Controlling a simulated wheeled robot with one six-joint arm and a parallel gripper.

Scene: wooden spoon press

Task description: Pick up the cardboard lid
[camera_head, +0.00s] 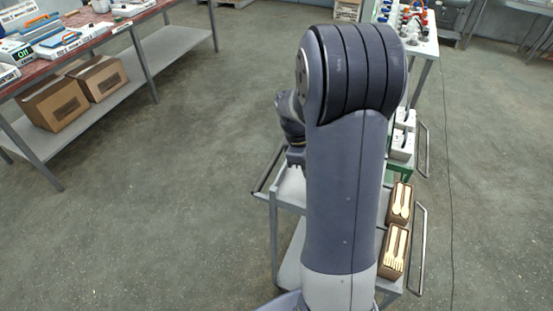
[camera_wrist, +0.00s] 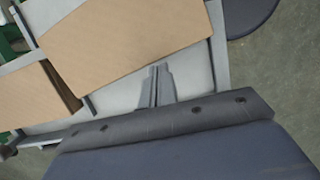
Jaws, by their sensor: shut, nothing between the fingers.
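A large flat cardboard piece, which looks like the cardboard lid (camera_wrist: 130,40), fills the upper middle of the wrist view on a light grey surface. A second brown cardboard piece (camera_wrist: 30,97) lies to its left, with a dark gap between them. I cannot tell whether either is a loose lid or a box top. My gripper (camera_wrist: 160,69) is shut and empty, its fingertips beside the large piece's lower edge in the picture. I cannot tell whether they touch it. In the head view my arm hides most of the cart top, and no lid shows there.
A grey cart (camera_head: 284,192) stands behind my arm. Small cardboard boxes with wooden spoons (camera_head: 401,203) and forks (camera_head: 394,250) sit at its right side, beside a metal handle (camera_head: 421,250). A workbench (camera_head: 150,70) stands at the left. The floor between is clear.

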